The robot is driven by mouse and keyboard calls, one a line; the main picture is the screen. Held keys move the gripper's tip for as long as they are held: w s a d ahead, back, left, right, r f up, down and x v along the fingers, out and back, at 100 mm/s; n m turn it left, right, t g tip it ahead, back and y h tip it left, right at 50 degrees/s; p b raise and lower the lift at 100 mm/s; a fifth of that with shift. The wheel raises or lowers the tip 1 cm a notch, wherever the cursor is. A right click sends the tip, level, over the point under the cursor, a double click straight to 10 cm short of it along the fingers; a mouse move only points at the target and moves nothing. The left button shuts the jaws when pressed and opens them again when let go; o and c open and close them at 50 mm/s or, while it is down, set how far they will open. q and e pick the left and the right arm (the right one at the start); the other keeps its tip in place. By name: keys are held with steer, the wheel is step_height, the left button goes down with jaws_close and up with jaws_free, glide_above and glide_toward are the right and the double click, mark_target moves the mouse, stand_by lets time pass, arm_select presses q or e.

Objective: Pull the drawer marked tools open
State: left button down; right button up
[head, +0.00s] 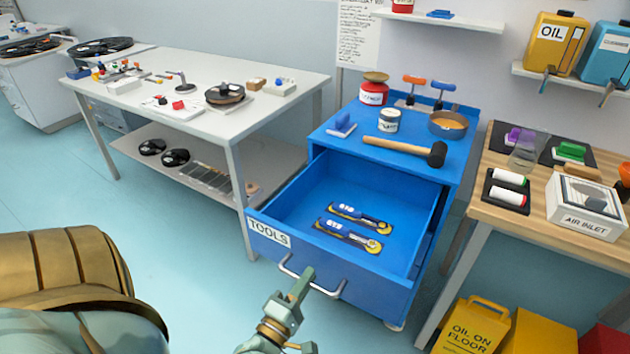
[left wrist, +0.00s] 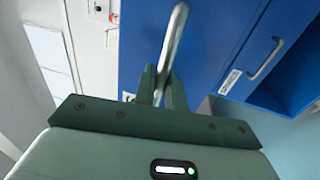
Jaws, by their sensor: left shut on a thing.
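The blue drawer marked TOOLS (head: 269,231) stands pulled out of the blue cabinet, with its inside open to view. Two blue-and-yellow tools (head: 350,232) lie on its floor. Its silver bar handle (head: 325,290) runs across the front, and shows in the left wrist view (left wrist: 176,35) as a bar between the fingers. My left gripper (head: 302,283) is shut on the drawer handle; it also shows in the left wrist view (left wrist: 160,88). My right gripper is not in view.
The cabinet top (head: 345,150) holds a mallet (head: 405,149), jars and a pan. A white table (head: 290,77) stands left and a wooden bench (head: 485,204) right. Blue floor (head: 190,240) is clear left of the drawer.

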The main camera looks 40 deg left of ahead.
arm_select(q)
steer(key=shift+v, duration=0.85)
steer(key=c, duration=1.6)
jaws_free()
steer(key=shift+r, duration=0.1)
steer(key=shift+o, duration=0.2)
steer(key=v, duration=1.6)
steer(key=shift+s+p, duration=0.15)
steer(key=shift+p, duration=0.25)
